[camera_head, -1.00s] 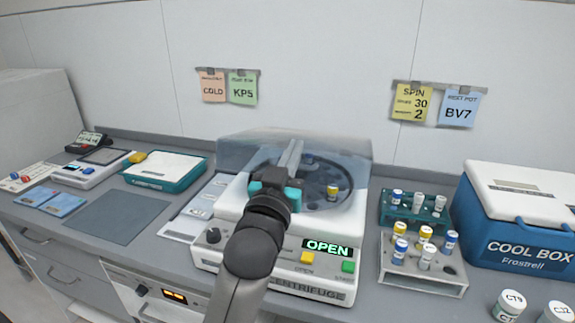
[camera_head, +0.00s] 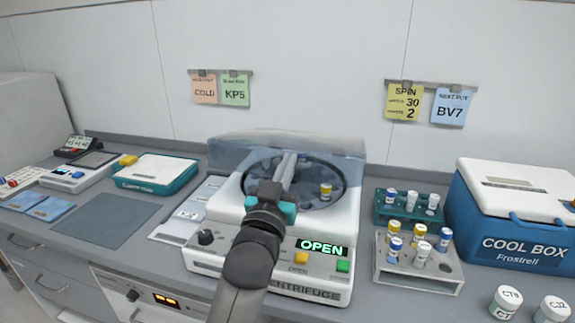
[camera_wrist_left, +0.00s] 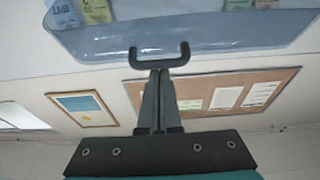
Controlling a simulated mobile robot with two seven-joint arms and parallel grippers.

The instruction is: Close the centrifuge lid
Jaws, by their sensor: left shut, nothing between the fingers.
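The centrifuge (camera_head: 215,240) stands on the bench, its display reading OPEN. Its translucent lid (camera_head: 230,150) is raised at the back, and the rotor bowl (camera_head: 310,200) shows in front of it with a yellow-capped tube (camera_head: 326,191) inside. My left gripper (camera_head: 290,158) reaches over the bowl towards the lid, fingers shut and empty. In the left wrist view, the shut fingertips (camera_wrist_left: 159,76) are right at the dark lid handle (camera_wrist_left: 160,58) below the lid edge (camera_wrist_left: 225,38); I cannot tell whether they touch. My right gripper is out of view.
Right of the centrifuge are a grey rack (camera_head: 390,275) and a green rack (camera_head: 382,208) with tubes, and a blue cool box (camera_head: 510,235). Left are a teal-edged device (camera_head: 155,172) and a dark mat (camera_head: 103,218). The wall is close behind.

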